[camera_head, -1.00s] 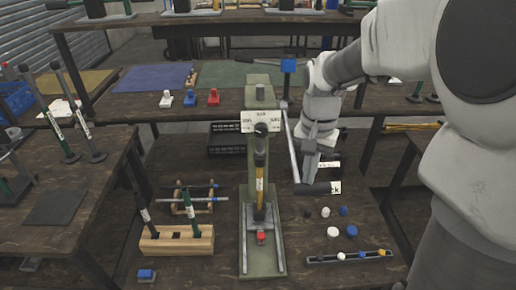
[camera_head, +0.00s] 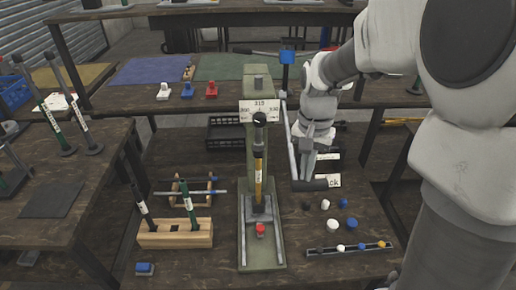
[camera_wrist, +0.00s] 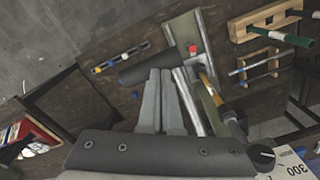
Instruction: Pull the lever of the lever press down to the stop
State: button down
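The lever press (camera_head: 258,150) is a grey-green column on the low bench. Its lever (camera_head: 292,140) is a silver rod hanging steeply down along the column's right side. A black cylindrical grip (camera_head: 310,185) sticks out sideways at its low end. My gripper (camera_head: 307,172) points down at this grip, right of the rod. In the wrist view the two fingers (camera_wrist: 160,72) lie close together, shut, with their tips at the near side of the grip (camera_wrist: 148,66), not around it. Whether they touch it is hard to tell. The silver rod (camera_wrist: 188,100) runs beside the fingers.
A wooden block (camera_head: 176,238) with upright tools stands left of the press. A strip with small coloured parts (camera_head: 350,249) and loose caps (camera_head: 333,224) lie to the right. A red part (camera_head: 261,229) sits on the press base. A blue-headed post (camera_head: 287,58) rises behind.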

dwell(0.3)
jog(key=shift+w+f+b, duration=0.25)
jog(key=shift+f+b, duration=0.2)
jog(key=shift+f, duration=0.35)
jog(key=shift+w+f+b, duration=0.2)
jog(key=shift+f+b, duration=0.2)
jog(key=shift+f, duration=0.45)
jog(key=shift+w+f+b, duration=0.3)
jog(key=shift+f+b, duration=0.05)
jog(key=shift+f, duration=0.35)
jog(key=shift+w+f+b, duration=0.3)
jog(key=shift+f+b, duration=0.05)
jog(key=shift+f, duration=0.35)
jog(key=shift+w+f+b, duration=0.3)
jog(key=shift+w+f, duration=0.1)
jog(key=shift+f, duration=0.3)
jog(key=shift+w+f+b, duration=0.3)
jog(key=shift+w+f, duration=0.05)
jog(key=shift+f, duration=0.5)
